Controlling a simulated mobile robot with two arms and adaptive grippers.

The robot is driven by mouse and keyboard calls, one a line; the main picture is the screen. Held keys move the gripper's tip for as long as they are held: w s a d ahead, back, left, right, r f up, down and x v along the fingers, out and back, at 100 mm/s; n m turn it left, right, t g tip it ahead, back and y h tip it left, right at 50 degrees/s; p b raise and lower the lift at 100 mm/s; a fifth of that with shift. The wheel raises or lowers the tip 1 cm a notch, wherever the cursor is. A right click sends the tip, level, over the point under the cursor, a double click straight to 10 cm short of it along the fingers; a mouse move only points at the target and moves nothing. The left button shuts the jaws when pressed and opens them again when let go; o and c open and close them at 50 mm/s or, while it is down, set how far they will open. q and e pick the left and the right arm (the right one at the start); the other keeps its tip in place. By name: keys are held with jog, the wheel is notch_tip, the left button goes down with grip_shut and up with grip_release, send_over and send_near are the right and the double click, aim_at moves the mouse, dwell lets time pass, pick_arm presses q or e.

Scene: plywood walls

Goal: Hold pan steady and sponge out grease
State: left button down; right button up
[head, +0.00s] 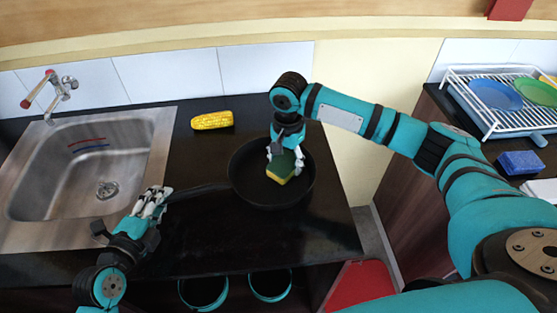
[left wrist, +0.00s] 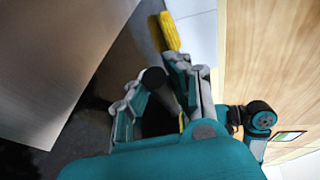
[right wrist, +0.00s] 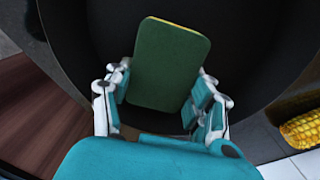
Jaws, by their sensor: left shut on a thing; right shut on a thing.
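The black frying pan (head: 248,181) lies on the dark counter, its handle (head: 197,189) pointing left. My left gripper (head: 157,199) is shut on the handle's end; the handle's dark round end (left wrist: 154,78) shows between its fingers in the left wrist view. The green and yellow sponge (head: 282,170) is in my right gripper (head: 284,158), which is shut on it over the inside of the pan. In the right wrist view the sponge's green face (right wrist: 168,62) sits between the two fingers. I cannot tell whether the sponge touches the pan bottom. No grease can be made out.
A steel sink (head: 60,165) with a red-handled tap (head: 60,88) is at the left. A corn cob (head: 212,120) lies behind the pan. A dish rack (head: 508,125) with plates and a blue sponge (head: 521,162) are at the right, past a gap in the counter.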

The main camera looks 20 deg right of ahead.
pick_arm(q)
jog(key=shift+f, duration=0.2)
pick_arm(e)
jog(key=shift+a+r, duration=0.1)
jog(key=shift+r, duration=3.9)
pick_arm(q)
jog(key=c, duration=1.2)
grip_release()
jog(key=shift+r, duration=0.1)
jog(key=v, duration=1.2)
jog(key=shift+r, duration=0.1)
pick_arm(e)
jog(key=shift+f, duration=0.1)
